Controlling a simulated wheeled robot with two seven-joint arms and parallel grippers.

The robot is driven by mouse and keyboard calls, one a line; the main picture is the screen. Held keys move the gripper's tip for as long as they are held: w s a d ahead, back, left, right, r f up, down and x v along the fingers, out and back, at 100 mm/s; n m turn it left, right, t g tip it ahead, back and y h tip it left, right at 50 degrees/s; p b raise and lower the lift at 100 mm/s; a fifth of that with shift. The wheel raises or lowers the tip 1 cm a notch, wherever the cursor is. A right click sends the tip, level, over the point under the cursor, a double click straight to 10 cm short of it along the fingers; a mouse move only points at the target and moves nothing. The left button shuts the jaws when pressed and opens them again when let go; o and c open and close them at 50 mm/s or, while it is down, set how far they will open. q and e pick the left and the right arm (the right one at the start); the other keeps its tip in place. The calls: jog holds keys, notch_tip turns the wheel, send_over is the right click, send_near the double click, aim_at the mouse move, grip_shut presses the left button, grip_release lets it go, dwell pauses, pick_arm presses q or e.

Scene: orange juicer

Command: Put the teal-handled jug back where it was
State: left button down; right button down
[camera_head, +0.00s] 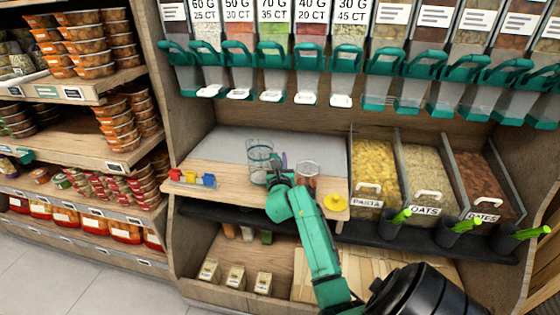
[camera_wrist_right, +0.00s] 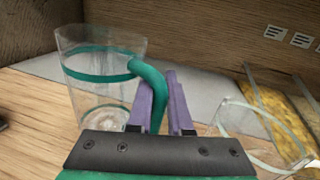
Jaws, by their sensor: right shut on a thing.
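The clear jug (camera_head: 260,158) with teal bands and a teal handle is on or just above the wooden counter (camera_head: 225,180) at the middle of the head view. I cannot tell if its base touches the wood. In the right wrist view the jug (camera_wrist_right: 100,75) looks upright. My right gripper (camera_wrist_right: 165,95) is shut on the jug's teal handle (camera_wrist_right: 150,85), its purple fingers on either side. In the head view the right gripper (camera_head: 280,165) is at the jug's right side, partly hidden by my arm. My left gripper is not in view.
A clear glass container (camera_head: 307,170) stands close right of my gripper; it also shows in the right wrist view (camera_wrist_right: 250,130). A yellow juicer-like piece (camera_head: 335,201) and small coloured blocks (camera_head: 192,178) lie near the counter's front. Bins of pasta (camera_head: 375,175) and oats stand right; teal-handled dispensers hang above.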

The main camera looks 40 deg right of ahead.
jog(key=shift+f, duration=0.15)
jog(key=c, duration=0.8)
grip_release()
jog(key=shift+c, duration=0.2)
